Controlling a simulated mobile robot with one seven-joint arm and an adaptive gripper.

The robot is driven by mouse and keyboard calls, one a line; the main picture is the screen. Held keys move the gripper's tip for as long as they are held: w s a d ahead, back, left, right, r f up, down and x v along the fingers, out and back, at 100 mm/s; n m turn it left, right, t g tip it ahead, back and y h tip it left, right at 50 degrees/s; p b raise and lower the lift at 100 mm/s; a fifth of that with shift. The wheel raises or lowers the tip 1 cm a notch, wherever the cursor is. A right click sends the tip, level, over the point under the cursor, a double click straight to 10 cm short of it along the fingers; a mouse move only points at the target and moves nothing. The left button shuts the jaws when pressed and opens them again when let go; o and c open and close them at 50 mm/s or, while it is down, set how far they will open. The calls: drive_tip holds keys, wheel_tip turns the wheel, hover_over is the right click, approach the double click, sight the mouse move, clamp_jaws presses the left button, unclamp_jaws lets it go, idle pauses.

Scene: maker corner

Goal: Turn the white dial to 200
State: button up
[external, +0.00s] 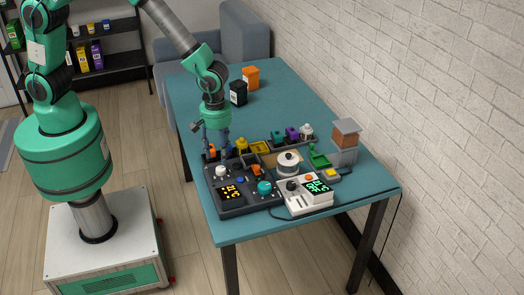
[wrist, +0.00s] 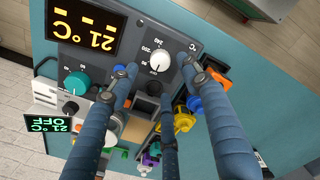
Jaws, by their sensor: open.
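The white dial (wrist: 160,61) is a round knob on a dark control panel (wrist: 183,33), upside down in the wrist view. Numbers around it include 240 and 200; its exact setting is too small to read. In the external view the white dial (external: 221,170) is at the panel's back left. My gripper (wrist: 160,77) is open and empty, its three blue-grey fingers spread. Two fingertips appear on either side of the dial and the third beside it; contact cannot be told. In the external view my gripper (external: 224,150) is over the panel's back edge.
The panel's display (wrist: 83,28) shows 21 °C below several dashes. A teal knob (wrist: 77,82) is beside it. A white unit (external: 307,203) with a black knob stands right of the panel. Colored bins and a lidded pot (external: 288,166) crowd behind. The table's far part is mostly clear.

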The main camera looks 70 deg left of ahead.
sight(221, 168)
drive_tip(key=shift+f+b, duration=0.6)
drive_tip(key=shift+f, duration=2.55)
drive_tip(key=c, duration=1.2)
